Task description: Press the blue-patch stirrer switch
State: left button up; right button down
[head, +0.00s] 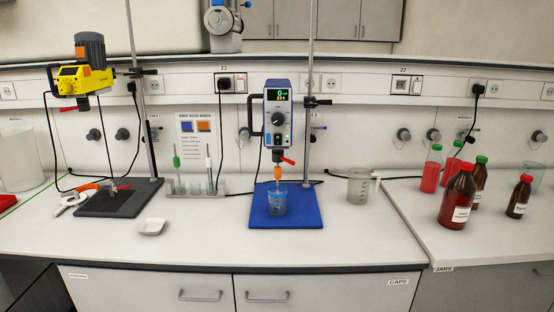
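A blue and white overhead stirrer (278,118) hangs on a stand at the middle of the bench, above a blue base plate (305,218). Its front has a green-lit display (278,95), a round dark knob (279,115) and small controls with a green light (287,137) below; which of them is the switch is too small to tell. Its orange-tipped shaft (278,173) reaches down to a beaker with bluish contents (277,203) on the plate. A wall card (196,140) shows a blue patch (187,127) and an orange patch (204,127). Neither of my grippers is in view.
A yellow stirrer (84,78) hangs on a stand at left, over a dark base (115,200). A white dish (151,227), a tube rack (196,187) and a glass jug (358,186) stand nearby. Several bottles (458,195) are at right. The bench front is clear.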

aim_at(277, 137)
jog(key=i+j+z, duration=0.25)
jog(key=j, duration=0.55)
jog(key=j+z, duration=0.25)
jog(key=j, duration=0.5)
